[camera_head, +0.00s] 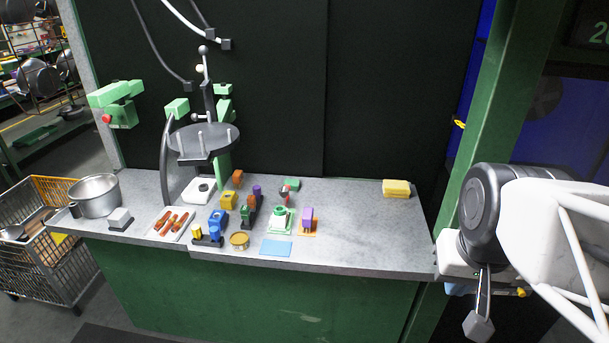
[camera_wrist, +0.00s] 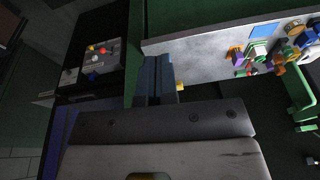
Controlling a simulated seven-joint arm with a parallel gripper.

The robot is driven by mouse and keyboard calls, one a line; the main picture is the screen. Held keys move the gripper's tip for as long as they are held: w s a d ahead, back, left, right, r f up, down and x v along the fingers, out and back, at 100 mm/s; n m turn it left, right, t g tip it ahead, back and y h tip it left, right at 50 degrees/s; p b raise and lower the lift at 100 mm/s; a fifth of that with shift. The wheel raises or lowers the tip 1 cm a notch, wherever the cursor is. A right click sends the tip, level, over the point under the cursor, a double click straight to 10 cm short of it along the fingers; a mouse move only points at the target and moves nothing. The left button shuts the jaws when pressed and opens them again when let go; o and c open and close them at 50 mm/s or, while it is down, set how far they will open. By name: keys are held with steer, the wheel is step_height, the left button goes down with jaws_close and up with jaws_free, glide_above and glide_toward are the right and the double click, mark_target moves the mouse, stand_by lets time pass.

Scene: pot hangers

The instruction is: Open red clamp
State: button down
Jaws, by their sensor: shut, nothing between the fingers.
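My gripper (camera_wrist: 156,70) shows in the wrist view with its two dark fingers together and nothing between them. In the head view my arm is at the far right, beyond the bench's right end, and I cannot make out the fingertips there. A small red and grey item (camera_head: 284,191), possibly the red clamp, lies on the bench beside a green block (camera_head: 292,184), too small to tell whether it is open. Another red part (camera_head: 106,119) sits on a green bracket (camera_head: 118,96) at the left post. My gripper is well apart from both.
The grey bench (camera_head: 350,215) carries several coloured parts, a metal pot (camera_head: 95,196), a round dark stand (camera_head: 203,141) and a yellow block (camera_head: 396,188). Its right part is mostly clear. A button box (camera_wrist: 102,57) shows in the wrist view. A green post (camera_head: 500,120) stands near my arm.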

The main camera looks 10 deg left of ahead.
steer(key=w+a+m+g+y, duration=0.15)
steer(key=w+a+m, duration=0.35)
steer(key=w, duration=1)
steer(key=w+a+m+t+y, duration=0.1)
steer(key=w+a+m+y, duration=0.35)
steer(key=w, duration=0.95)
steer(key=w+a+f+m, duration=0.5)
steer(key=w+a+f, duration=0.1)
steer(key=w, duration=0.6)
steer(key=w+a+f+m+y, duration=0.1)
steer(key=w+a+f+m, duration=0.4)
steer(key=w, duration=0.7)
step_height(320, 180, down, 4)
steer(key=shift+w+a+f+g, duration=0.25)
steer(key=shift+w+a+g, duration=0.1)
steer(key=shift+a, duration=0.8)
steer(key=shift+y, duration=0.3)
steer(key=x, duration=0.9)
steer(key=shift+w+a+f, duration=0.1)
steer(key=shift+a+f, duration=0.15)
steer(key=shift+f, duration=0.1)
steer(key=shift+w+a+f, duration=0.1)
steer(key=shift+a, duration=0.4)
steer(key=shift+w+a+f, duration=0.1)
steer(key=shift+a+f, duration=0.05)
steer(key=shift+a, duration=0.4)
steer(key=shift+w+a+f, duration=0.1)
steer(key=shift+a, duration=0.35)
steer(key=shift+w+a+f, duration=0.1)
steer(key=shift+a, duration=0.4)
